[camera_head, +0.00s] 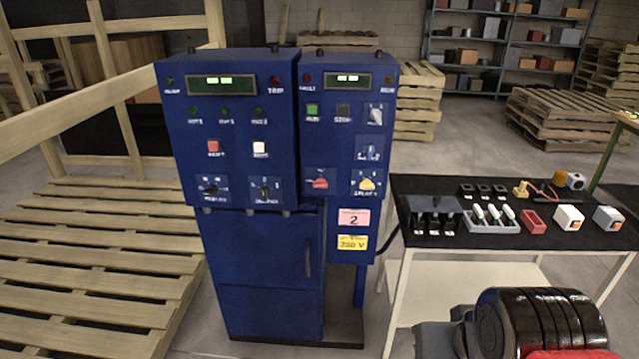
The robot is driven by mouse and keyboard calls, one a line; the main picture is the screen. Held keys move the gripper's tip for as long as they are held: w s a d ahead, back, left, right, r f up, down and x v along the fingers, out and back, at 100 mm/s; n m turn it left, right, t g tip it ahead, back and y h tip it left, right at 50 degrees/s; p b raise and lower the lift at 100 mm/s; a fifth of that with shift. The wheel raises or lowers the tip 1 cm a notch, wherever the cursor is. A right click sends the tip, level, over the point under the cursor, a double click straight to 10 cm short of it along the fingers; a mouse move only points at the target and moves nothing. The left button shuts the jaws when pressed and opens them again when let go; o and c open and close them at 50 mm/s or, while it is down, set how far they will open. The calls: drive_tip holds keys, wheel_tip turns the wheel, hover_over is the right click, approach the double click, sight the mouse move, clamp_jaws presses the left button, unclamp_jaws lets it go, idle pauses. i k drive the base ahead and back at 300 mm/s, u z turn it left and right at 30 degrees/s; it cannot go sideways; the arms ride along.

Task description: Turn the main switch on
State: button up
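A blue control cabinet (262,265) stands in the middle with two panels on its upper part. The left panel (228,160) carries a red button (213,148), a white button (260,148) and two dark rotary knobs (210,187), (265,190) low down. The right panel (340,135) carries a green button (312,110), a grey knob (376,116), a red knob (319,183) and a yellow knob (367,184). The small labels are too blurred to tell which is the main switch or its position. My gripper is not in view; only a black and red part of my arm shows at bottom right.
Wooden pallets (80,265) lie at left. Shelves (510,45) stand behind. Some grey floor shows in front of the cabinet.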

sight(321, 182)
drive_tip(key=k, duration=1.35)
drive_tip(key=u, duration=0.45)
drive_tip(key=i, duration=0.9)
drive_tip(key=u, duration=0.65)
drive_tip(key=i, duration=0.95)
drive_tip(key=u, duration=0.05)
